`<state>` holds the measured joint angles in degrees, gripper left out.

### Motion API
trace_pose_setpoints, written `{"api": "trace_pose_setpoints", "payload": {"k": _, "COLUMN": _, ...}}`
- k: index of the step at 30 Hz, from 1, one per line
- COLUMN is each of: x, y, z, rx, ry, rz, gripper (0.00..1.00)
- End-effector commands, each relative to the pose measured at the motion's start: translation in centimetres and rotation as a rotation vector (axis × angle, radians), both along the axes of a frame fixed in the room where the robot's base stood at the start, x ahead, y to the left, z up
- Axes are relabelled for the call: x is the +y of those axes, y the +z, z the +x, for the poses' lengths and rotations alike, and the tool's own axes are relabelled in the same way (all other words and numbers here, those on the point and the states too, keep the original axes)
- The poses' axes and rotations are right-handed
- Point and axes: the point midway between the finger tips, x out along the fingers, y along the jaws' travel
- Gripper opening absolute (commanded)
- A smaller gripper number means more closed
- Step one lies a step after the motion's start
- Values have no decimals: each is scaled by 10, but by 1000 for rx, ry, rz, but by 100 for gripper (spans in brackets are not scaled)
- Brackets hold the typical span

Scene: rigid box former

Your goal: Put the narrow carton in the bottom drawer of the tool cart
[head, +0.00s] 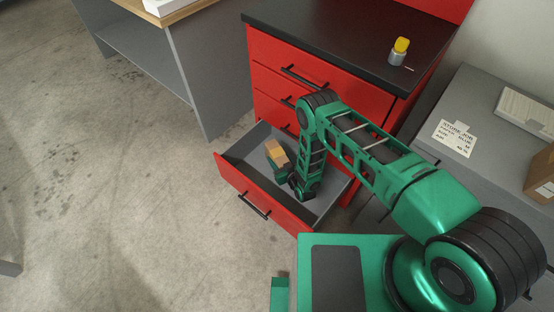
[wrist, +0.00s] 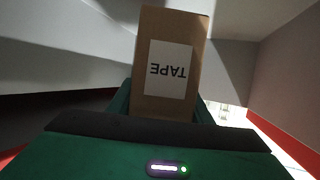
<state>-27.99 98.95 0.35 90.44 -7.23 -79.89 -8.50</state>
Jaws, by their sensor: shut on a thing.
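The narrow carton (head: 275,152) is a small brown box inside the open bottom drawer (head: 235,189) of the red tool cart (head: 268,50). In the wrist view the carton (wrist: 172,60) shows a white label reading TAPE, upside down. My gripper (head: 282,170) is shut on the carton, down between the drawer walls. The green fingers (wrist: 165,100) show at both sides of the carton in the wrist view. The carton's lower end is hidden, so I cannot tell whether it touches the drawer floor.
A bottle with a yellow cap (head: 398,51) stands on the cart's black top. A grey cabinet (head: 470,100) with a paper label is at the right, with a brown box (head: 541,175) on it. A grey bench (head: 165,60) stands left. The floor in front is clear.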

Motion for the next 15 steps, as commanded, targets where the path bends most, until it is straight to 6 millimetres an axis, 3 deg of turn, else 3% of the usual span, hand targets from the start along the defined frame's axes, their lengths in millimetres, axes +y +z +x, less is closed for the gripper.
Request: {"api": "trace_pose_setpoints", "payload": {"k": 15, "x": 0, "y": -6, "z": 1, "rx": -2, "ry": 0, "rz": 1, "gripper": 6}}
